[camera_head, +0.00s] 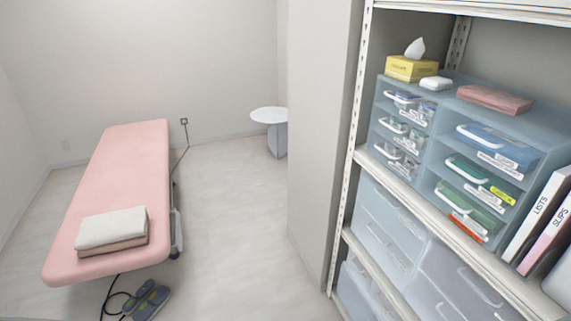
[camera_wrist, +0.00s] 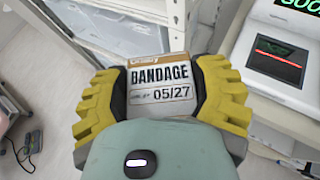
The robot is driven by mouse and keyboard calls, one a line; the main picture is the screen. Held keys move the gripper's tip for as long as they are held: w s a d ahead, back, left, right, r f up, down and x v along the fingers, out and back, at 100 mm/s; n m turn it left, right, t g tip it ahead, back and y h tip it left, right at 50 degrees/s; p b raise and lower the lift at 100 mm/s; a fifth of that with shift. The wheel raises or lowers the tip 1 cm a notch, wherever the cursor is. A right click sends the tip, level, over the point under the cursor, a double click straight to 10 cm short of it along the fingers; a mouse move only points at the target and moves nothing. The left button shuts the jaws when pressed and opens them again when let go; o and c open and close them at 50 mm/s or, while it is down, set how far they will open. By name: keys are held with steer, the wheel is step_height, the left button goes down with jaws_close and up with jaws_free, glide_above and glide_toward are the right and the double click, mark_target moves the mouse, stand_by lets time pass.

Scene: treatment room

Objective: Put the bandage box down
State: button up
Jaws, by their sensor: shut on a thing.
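The bandage box (camera_wrist: 160,76) shows in the wrist view as a white and brown box with "BANDAGE" and "05/27" printed on it. My gripper (camera_wrist: 159,85) has its yellow ridged fingers on both sides of the box and is shut on it. The lower part of the box is hidden behind my gripper's body. Neither the box nor my gripper shows in the head view. I cannot tell from the wrist view whether the box touches anything below.
A shelf unit (camera_head: 352,155) with drawer boxes, a yellow tissue box (camera_head: 410,68) and binders stands at the right. A pink treatment bed (camera_head: 122,190) with folded towels (camera_head: 111,229) is at the left. A device with a display (camera_wrist: 287,45) sits right of my gripper.

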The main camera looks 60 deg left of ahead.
steer(key=w+a+r+n+g+y, duration=0.2)
steer(key=w+a+r+n+y, duration=0.1)
steer(key=w+a+r, duration=0.3)
steer(key=w+a+r+n+g+y, duration=0.2)
steer(key=w+a+r, duration=0.4)
steer(key=w+a, duration=0.4)
steer(key=a+n, duration=0.1)
steer(key=a, duration=0.2)
steer(key=shift+w+n+g+y, duration=0.2)
steer(key=shift+n+g+y, duration=0.1)
steer(key=shift+n+y, duration=0.1)
steer(key=shift+r, duration=0.1)
steer(key=shift+r, duration=0.2)
